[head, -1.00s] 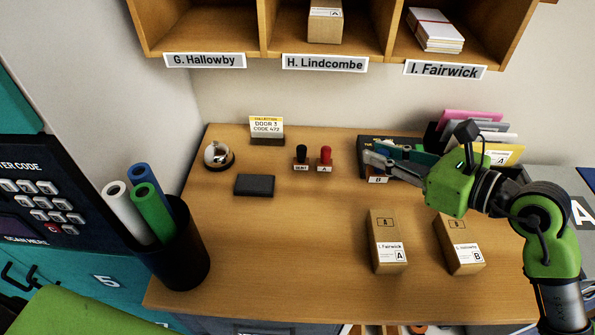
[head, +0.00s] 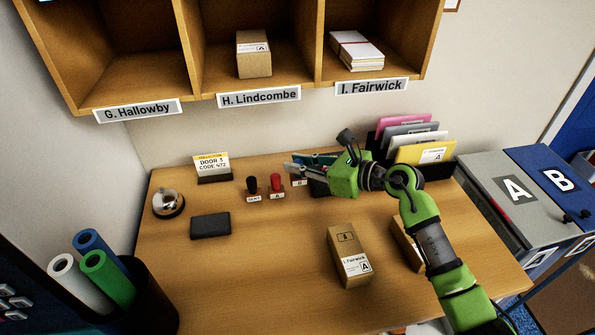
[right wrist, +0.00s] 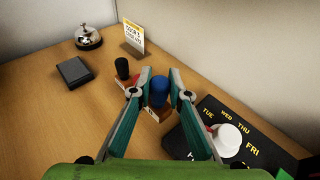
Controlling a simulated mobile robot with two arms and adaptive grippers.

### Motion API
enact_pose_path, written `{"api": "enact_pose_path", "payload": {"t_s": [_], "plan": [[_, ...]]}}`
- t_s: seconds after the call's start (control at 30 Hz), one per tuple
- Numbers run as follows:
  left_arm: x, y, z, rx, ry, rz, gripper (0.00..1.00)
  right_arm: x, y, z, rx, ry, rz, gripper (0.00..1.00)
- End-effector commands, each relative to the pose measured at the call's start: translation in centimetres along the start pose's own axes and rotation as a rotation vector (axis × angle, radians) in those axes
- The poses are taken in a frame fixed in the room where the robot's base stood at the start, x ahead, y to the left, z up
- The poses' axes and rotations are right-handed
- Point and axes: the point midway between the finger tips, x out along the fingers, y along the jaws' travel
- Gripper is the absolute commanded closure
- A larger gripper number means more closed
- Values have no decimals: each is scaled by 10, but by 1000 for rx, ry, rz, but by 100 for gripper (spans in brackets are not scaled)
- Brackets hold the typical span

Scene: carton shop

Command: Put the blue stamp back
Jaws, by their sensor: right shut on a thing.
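The blue stamp (right wrist: 159,90) stands between the fingertips of my right gripper (right wrist: 160,93), which is shut on it. In the head view the right gripper (head: 292,171) hides the blue handle; only the stamp's white label (head: 299,182) shows below the fingers. The stamp is just right of the red stamp (head: 277,181), with the black stamp (head: 252,186) further left. The black stamp (right wrist: 122,69) also shows in the right wrist view, where a finger mostly hides the red one. I cannot tell whether the blue stamp touches the desk. My left gripper is not in view.
A dark weekday board (right wrist: 238,143) lies right of the gripper. A black pad (head: 210,225), bell (head: 168,204) and door-code card (head: 212,166) stand left. Two cartons, one lettered A (head: 348,257), are in front, the other partly behind my arm. The desk's front left is clear.

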Motion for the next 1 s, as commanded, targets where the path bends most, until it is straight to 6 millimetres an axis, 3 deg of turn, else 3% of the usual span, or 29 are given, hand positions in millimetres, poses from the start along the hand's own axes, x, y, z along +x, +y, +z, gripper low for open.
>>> {"api": "enact_pose_path", "payload": {"t_s": [0.23, 0.47, 0.87, 0.9, 1.0], "plan": [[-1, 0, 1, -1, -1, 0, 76, 14, -8, -11, 1, -1, 0, 97], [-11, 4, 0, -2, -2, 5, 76, 21, -8, -37, 2, -1, 0, 97], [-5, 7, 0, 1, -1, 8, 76, 23, -8, -44, -2, -1, -1, 97], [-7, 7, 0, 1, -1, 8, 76, 22, -8, -42, -2, -1, -1, 76], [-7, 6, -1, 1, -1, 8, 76, 22, -8, -42, -2, -1, -1, 76]]}}
